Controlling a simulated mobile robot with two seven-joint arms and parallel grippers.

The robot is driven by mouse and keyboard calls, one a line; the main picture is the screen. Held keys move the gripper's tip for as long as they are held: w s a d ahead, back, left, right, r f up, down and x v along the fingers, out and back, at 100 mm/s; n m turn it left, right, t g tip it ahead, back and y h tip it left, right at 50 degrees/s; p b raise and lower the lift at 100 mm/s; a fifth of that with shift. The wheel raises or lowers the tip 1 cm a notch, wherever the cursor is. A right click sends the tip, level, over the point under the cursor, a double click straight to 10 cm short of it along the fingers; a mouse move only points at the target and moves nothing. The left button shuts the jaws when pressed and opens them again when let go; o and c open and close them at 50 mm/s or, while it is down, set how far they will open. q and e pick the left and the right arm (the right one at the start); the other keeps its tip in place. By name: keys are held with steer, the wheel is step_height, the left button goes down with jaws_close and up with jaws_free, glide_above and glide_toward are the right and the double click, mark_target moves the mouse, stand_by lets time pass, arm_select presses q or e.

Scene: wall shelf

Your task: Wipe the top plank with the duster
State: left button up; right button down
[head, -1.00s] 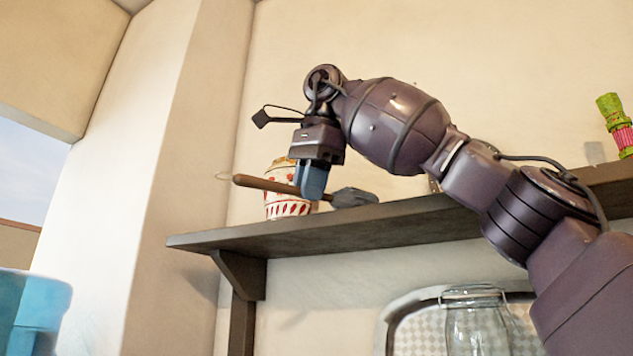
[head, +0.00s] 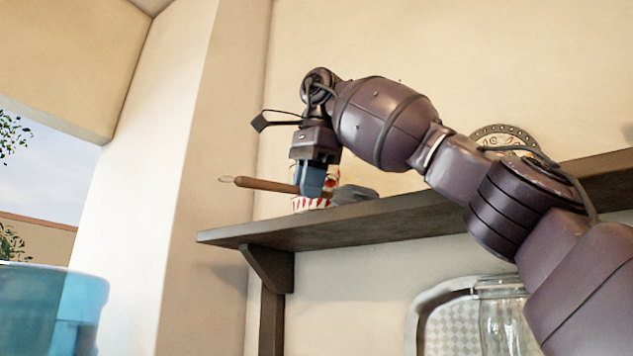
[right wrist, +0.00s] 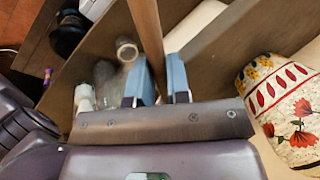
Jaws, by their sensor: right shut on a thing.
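The duster has a brown wooden handle (head: 265,184) and a grey head (head: 354,194). My right gripper (head: 313,182) is shut on the handle and holds it just above the top plank (head: 400,218), near the plank's left end. The head is low over the plank; I cannot tell whether it touches. In the right wrist view the handle (right wrist: 146,30) runs between the two blue fingers (right wrist: 160,80). My left gripper is not in view.
A white pot with red patterns (head: 308,203) stands on the plank behind the gripper; it also shows in the right wrist view (right wrist: 285,100). A round decorated plate (head: 503,136) is behind my arm. A glass jar (head: 500,315) stands below. A blue container (head: 50,310) is at lower left.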

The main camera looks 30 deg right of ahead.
steer(key=shift+w+a, duration=0.4)
steer(key=shift+w, duration=0.4)
steer(key=shift+w+a, duration=0.45)
steer(key=shift+w, duration=0.3)
steer(key=shift+w+a, duration=0.4)
steer(key=shift+w, duration=0.4)
steer(key=shift+s, duration=0.1)
